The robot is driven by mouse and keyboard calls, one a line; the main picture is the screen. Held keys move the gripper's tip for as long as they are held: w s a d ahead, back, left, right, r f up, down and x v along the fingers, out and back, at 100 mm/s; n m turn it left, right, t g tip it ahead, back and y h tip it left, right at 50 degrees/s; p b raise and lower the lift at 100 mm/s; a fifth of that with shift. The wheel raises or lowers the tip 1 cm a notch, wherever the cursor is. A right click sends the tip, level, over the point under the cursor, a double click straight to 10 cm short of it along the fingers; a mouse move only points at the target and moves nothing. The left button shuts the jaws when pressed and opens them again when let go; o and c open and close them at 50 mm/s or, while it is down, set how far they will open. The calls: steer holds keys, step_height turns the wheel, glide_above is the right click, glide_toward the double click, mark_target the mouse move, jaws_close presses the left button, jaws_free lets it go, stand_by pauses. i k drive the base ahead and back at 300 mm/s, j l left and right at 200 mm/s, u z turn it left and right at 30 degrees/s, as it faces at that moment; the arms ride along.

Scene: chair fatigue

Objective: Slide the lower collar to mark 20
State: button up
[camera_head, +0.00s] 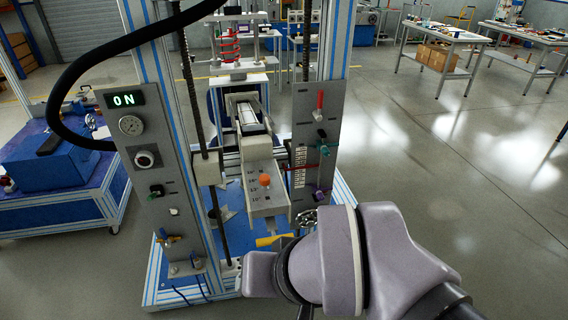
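A test machine with a blue-and-silver frame stands in front of me. A white ruled scale (299,166) runs up the inner edge of its right panel; its numbers are too small to read. A red pointer-like bar (308,168) crosses near the scale's middle. A green-black knob (320,143) and a purple knob (319,194) sit on the right panel, one above the other. I cannot tell for certain which part is the lower collar. My purple-grey arm link fills the lower middle and right; my gripper's fingers do not show.
The left panel (150,180) has a lit "ON" display (124,99), a gauge and knobs. An orange knob (265,180) sits on the central angle-marked block. A red-handled lever (320,100) tops the right panel. A blue bench (60,190) stands left; open floor lies right.

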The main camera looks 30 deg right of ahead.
mark_target(314, 187)
steer(key=i+l+z, duration=0.1)
steer(key=l, duration=0.25)
steer(key=i+l+z, duration=0.1)
steer(key=l, duration=0.2)
steer(key=i+l+z, duration=0.15)
steer(key=l, duration=0.15)
steer(key=i+l+z, duration=0.1)
steer(key=l, duration=0.25)
